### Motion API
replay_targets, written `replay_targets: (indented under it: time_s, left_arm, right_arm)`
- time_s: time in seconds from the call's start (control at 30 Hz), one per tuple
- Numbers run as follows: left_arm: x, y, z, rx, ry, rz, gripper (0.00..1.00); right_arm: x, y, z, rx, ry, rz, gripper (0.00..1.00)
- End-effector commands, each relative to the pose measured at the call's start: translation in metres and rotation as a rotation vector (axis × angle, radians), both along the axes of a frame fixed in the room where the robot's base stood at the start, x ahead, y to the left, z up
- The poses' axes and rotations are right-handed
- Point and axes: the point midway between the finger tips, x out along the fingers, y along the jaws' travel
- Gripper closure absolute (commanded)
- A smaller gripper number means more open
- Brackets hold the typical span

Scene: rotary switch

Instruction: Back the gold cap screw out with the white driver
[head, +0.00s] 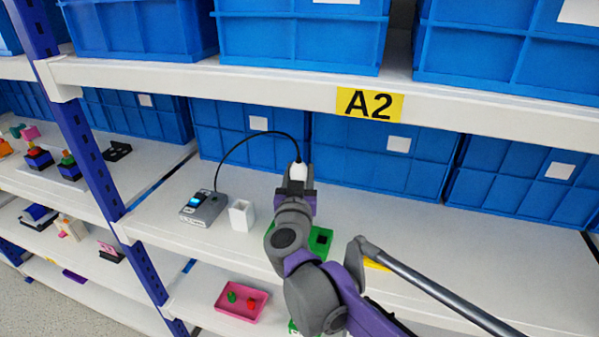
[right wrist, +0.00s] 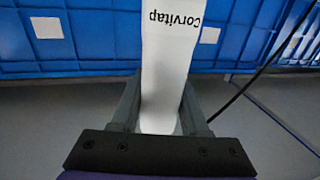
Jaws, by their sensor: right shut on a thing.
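The white driver (head: 299,171) stands roughly upright above the A2 shelf board, with a black cable at its top. My right gripper (head: 297,187) is shut on it. In the right wrist view the white driver (right wrist: 165,70), lettered "Corvitap", sits between the two fingers of my right gripper (right wrist: 160,112). A green block (head: 320,240) with a dark square recess is partly hidden behind my right arm. I cannot make out the gold cap screw in either view. The driver's tip is not clearly visible. My left gripper is not in view.
The cable runs to a grey control box (head: 204,207) with a blue display. A white open holder (head: 242,215) stands beside it. Blue bins (head: 365,155) line the back. A pink tray (head: 242,301) sits on the lower shelf. The shelf board (head: 455,235) has free room at right.

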Motion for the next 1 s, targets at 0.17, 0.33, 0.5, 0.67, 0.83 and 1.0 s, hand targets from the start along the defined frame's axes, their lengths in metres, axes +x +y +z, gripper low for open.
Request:
replay_targets:
  time_s: [0.17, 0.33, 0.5, 0.67, 0.83, 1.0]
  left_arm:
    - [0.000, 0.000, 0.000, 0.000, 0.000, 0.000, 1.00]
    - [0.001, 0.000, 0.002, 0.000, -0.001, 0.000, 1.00]
    - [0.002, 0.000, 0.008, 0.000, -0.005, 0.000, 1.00]
    - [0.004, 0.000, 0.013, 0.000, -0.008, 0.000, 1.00]
    - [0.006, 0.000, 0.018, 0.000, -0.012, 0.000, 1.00]
    - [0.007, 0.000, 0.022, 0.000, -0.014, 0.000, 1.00]
  right_arm:
    - [0.000, 0.000, -0.001, 0.000, 0.001, -0.001, 1.00]
    - [0.000, 0.000, 0.003, 0.000, 0.000, -0.001, 1.00]
    - [0.000, 0.000, 0.015, -0.001, -0.001, 0.000, 1.00]
    - [0.000, 0.000, 0.026, -0.001, -0.001, 0.000, 1.00]
    - [0.000, 0.000, 0.038, 0.000, -0.001, 0.000, 1.00]
    - [0.000, 0.000, 0.046, 0.000, -0.001, 0.000, 1.00]
